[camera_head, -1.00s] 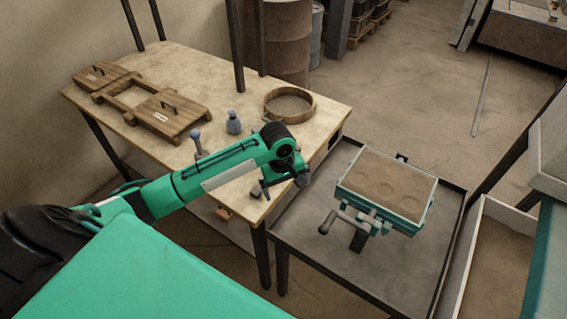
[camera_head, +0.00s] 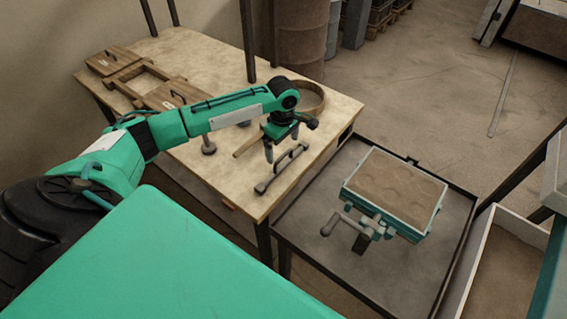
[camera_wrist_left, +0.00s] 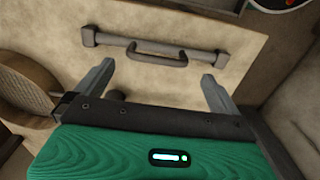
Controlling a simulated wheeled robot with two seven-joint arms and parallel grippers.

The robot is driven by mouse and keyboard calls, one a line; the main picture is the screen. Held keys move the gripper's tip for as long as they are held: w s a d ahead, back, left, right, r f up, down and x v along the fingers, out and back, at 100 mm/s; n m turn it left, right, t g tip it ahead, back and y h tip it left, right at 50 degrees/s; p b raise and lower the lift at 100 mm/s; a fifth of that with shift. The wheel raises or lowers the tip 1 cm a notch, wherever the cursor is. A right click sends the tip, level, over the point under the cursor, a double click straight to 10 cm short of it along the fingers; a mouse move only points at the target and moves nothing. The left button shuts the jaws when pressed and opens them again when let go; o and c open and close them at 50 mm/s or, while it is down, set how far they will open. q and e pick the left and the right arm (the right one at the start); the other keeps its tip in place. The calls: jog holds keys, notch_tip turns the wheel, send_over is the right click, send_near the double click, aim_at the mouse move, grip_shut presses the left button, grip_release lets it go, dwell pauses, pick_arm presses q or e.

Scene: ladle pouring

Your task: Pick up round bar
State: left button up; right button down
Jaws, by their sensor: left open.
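A grey round bar (camera_head: 262,187) with knobbed ends and a raised handle lies near the right front edge of the wooden table. In the left wrist view the round bar (camera_wrist_left: 205,55) spans the upper middle with its handle towards me. My left gripper (camera_head: 281,144) points down over the table, just behind the bar in the head view. In the wrist view its two fingertips (camera_wrist_left: 158,72) are apart and empty, on the near side of the bar and not around its handle. My right gripper is not in view.
The table (camera_head: 325,118) also holds a wooden ring (camera_head: 312,95), partly behind my arm, wooden frames (camera_head: 120,65) and a small upright tool (camera_head: 208,146). A sand-filled box (camera_head: 395,190) stands in a dark tray at right. The table's front corner is clear.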

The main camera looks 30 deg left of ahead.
aim_at(283, 155)
pick_arm(q)
notch_tip(283, 155, down, 6)
jog(key=shift+w+r+p, duration=0.15)
jog(key=shift+r+p, duration=0.05)
jog(key=shift+p, duration=0.65)
jog(key=shift+f, duration=0.3)
jog(key=c, duration=0.9)
jog(key=shift+c, duration=0.2)
jog(key=shift+r, duration=0.1)
jog(key=shift+r, duration=0.1)
